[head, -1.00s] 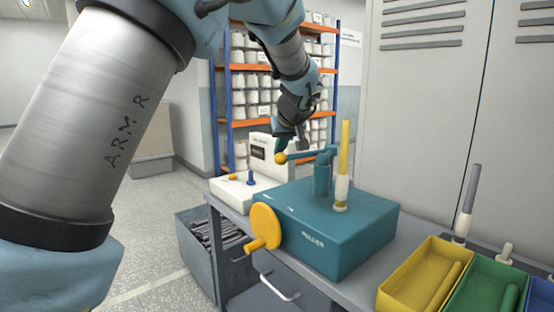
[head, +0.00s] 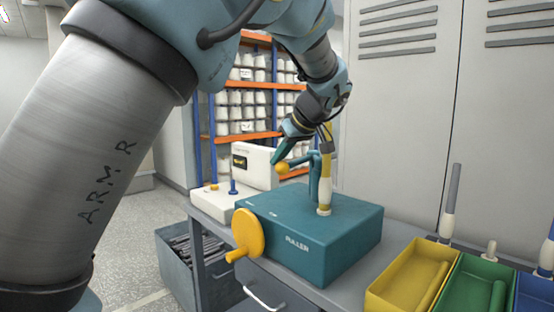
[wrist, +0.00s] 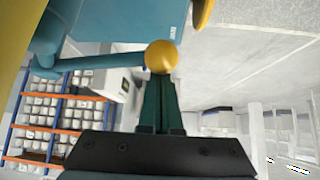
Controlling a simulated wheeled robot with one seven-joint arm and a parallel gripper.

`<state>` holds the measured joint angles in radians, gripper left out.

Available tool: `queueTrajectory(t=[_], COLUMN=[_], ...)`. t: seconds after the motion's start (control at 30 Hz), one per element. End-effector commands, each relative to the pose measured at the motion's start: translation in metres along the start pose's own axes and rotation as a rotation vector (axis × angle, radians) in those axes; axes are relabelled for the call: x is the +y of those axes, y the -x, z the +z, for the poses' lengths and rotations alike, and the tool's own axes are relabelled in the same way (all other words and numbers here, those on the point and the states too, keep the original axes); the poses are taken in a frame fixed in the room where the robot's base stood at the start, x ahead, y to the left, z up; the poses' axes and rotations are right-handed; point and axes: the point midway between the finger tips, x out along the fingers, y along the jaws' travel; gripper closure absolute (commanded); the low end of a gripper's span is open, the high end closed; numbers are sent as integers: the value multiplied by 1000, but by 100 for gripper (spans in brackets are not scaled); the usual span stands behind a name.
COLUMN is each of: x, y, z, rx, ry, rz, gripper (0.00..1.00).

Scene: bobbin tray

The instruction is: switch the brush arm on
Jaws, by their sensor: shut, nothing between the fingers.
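The teal puller machine (head: 310,235) stands on the grey bench with a yellow hand wheel (head: 248,235) on its front left. Its teal brush arm (head: 302,162) ends in a yellow ball knob (head: 282,168) and points left from a post. A yellow and white bobbin (head: 325,185) stands upright beside the post. My gripper (head: 290,142) is shut and empty, its fingertips just behind and above the knob. In the wrist view the knob (wrist: 161,57) sits right at the tips of my shut fingers (wrist: 160,85); I cannot tell whether they touch.
A white device (head: 254,165) with a small display stands left of the machine. Yellow (head: 375,295), green (head: 465,300) and blue trays line the right of the bench. A grey locker (head: 400,110) stands behind. A dark bin (head: 170,265) is at the lower left.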

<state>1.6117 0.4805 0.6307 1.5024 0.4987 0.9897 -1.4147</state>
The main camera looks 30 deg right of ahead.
Motion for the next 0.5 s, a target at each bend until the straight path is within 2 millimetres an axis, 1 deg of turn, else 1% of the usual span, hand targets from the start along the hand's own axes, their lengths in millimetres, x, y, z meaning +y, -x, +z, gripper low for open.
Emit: queueTrajectory(t=[0.03,0.33,0.43,0.5], x=[3,4,4,2], y=[2,2,0,-4], z=[7,9,5,-2], rx=[-8,-11,-12,-10], ry=[-6,-9,-9,-7], rz=[4,7,7,5], gripper=[100,100,100,100])
